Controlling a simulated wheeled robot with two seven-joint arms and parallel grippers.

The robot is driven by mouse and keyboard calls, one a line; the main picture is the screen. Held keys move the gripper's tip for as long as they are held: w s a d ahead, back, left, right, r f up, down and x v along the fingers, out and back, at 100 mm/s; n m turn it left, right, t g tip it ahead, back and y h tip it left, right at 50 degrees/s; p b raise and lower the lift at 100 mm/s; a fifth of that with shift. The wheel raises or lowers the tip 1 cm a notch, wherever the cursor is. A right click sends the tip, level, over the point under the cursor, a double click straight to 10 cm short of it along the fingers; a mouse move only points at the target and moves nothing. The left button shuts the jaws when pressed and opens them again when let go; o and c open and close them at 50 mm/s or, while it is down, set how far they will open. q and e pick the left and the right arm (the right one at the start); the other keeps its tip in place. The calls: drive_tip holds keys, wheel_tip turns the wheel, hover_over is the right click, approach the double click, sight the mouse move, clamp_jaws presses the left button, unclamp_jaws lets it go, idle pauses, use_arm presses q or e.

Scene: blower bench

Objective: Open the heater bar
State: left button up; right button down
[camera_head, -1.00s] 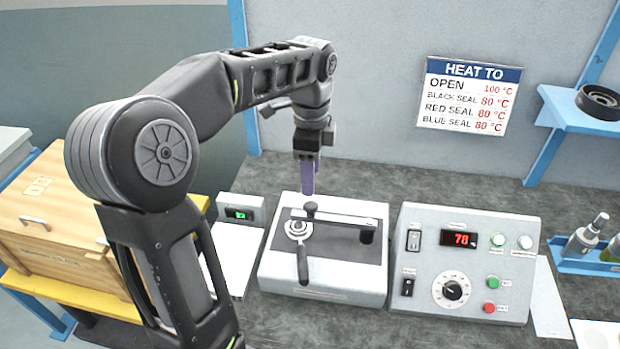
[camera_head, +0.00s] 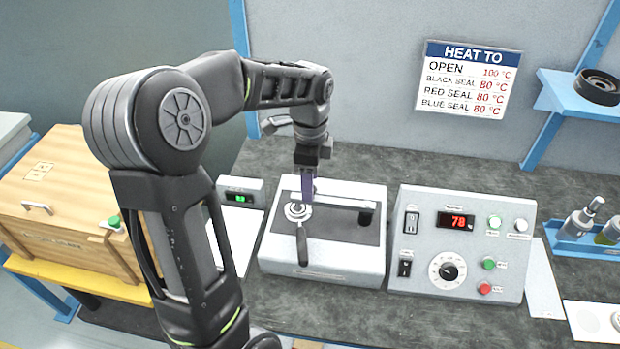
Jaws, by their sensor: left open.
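The heater bar (camera_head: 343,200) is a light metal bar lying across the top of the white heater unit (camera_head: 330,256). A dark post stands under its right end. A round silver fitting with a black lever handle (camera_head: 302,248) sits at the front left of the unit's top. My left gripper (camera_head: 307,198) points down, open, at the bar's left end, and its purple fingers cover the black knob there. I cannot tell whether the fingers touch the knob. My right gripper is not in view.
A control box (camera_head: 461,245) with a red display reading 78 stands right of the heater. A small scale-like device (camera_head: 240,192) with a green display is on the left. A wooden box (camera_head: 65,215) sits further left. A wall sign (camera_head: 466,80) lists temperatures.

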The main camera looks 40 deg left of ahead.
use_arm(q)
drive_tip(key=shift+f, duration=0.25)
drive_tip(key=shift+c, duration=0.2)
clamp_jaws()
idle(1.1)
